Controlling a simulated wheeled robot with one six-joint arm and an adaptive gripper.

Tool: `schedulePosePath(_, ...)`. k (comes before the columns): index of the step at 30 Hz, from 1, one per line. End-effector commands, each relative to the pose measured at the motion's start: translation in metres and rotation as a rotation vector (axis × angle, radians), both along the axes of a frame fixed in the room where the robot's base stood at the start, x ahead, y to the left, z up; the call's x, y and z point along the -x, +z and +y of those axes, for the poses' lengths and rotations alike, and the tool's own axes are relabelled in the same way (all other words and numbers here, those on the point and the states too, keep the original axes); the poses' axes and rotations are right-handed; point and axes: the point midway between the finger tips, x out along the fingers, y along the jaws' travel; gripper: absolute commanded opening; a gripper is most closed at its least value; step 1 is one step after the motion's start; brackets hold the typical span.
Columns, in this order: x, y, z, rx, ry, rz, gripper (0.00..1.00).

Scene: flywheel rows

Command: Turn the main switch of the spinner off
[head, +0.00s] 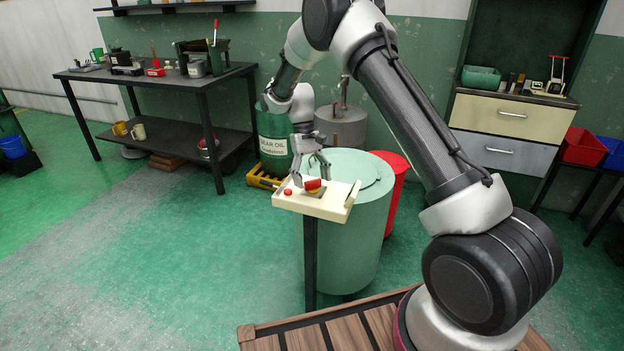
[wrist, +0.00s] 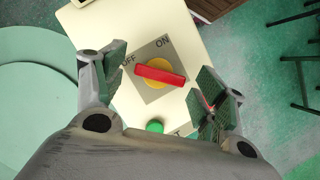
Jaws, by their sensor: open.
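The spinner's main switch is a red bar handle (wrist: 160,74) on a yellow disc, on a grey square plate (wrist: 152,96) marked OFF and ON. In the wrist view the bar lies nearly level, its left end close to OFF; its line runs nearer OFF than ON. It shows in the head view as a small red bar (head: 313,184) on the cream control panel (head: 325,209). My gripper (wrist: 163,82) is open, one finger at each side of the handle and apart from it in the picture. In the head view my gripper (head: 311,172) hangs right over the switch.
A green button (wrist: 155,126) is near the right finger, and a red button (head: 288,192) is on the panel. The pale green drum (head: 355,250) stands right behind the panel. A dark workbench (head: 170,85) is at the left; open green floor lies in front of it.

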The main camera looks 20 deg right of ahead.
Motion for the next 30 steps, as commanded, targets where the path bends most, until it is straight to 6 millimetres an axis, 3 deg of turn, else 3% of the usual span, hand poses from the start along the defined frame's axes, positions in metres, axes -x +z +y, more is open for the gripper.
schedulePosePath(15,-0.039,0.093,0.007,-0.001,0.0,-0.003,0.71)
schedulePosePath(21,-0.044,0.106,0.007,0.0,0.0,-0.002,0.71)
schedulePosePath(30,-0.044,0.106,0.008,-0.002,0.003,-0.005,0.71)
